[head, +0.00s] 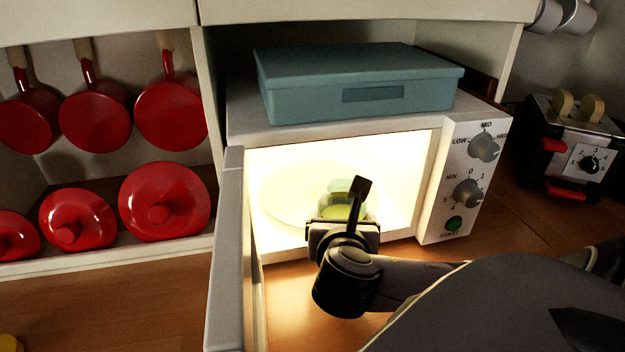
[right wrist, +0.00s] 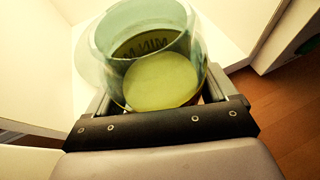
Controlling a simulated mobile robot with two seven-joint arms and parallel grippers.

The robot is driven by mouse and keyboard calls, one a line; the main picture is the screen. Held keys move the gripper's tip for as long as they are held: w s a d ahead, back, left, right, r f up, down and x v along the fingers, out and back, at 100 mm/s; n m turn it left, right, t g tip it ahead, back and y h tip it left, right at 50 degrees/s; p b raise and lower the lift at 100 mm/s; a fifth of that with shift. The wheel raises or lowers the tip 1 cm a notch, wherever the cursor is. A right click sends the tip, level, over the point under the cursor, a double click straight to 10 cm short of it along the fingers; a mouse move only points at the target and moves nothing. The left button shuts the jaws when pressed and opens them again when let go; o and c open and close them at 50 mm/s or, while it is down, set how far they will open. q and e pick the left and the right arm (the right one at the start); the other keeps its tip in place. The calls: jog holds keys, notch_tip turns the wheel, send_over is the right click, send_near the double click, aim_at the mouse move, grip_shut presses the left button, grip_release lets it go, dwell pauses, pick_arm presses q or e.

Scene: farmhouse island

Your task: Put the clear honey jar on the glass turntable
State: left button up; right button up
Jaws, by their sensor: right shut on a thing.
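The clear honey jar (right wrist: 150,60) is a glass jar with yellow-green contents and dark lettering. My right gripper (right wrist: 155,95) is shut on it, with a finger on each side, in the right wrist view. In the head view the jar (head: 341,187) shows inside the lit microwave, partly hidden behind my right gripper (head: 343,222). The glass turntable (head: 285,195) is a faint pale disc on the microwave floor, behind and left of the jar. I cannot tell whether the jar touches it. My left gripper is not in view.
The microwave (head: 470,140) has its door (head: 228,260) swung open at the left of my right arm. A blue-grey box (head: 360,85) lies on top. A toaster (head: 580,150) stands at right. Red pans and lids (head: 165,200) fill the left shelf.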

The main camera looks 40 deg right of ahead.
send_near(318, 188)
jog(key=w+d, duration=0.2)
jog(key=d, duration=0.1)
jog(key=w+d, duration=0.1)
jog(key=d, duration=0.1)
jog(key=shift+w+d+r+p, duration=0.1)
jog(key=shift+w+r+p, duration=0.25)
jog(key=w+d, duration=0.1)
jog(key=w, duration=0.2)
jog(key=shift+d, duration=0.35)
jog(key=shift+f, duration=0.65)
jog(key=shift+s+f, duration=0.1)
jog(key=shift+f, duration=0.05)
jog(key=shift+f, duration=0.1)
jog(key=o, duration=1.3)
jog(key=shift+a+f, duration=0.1)
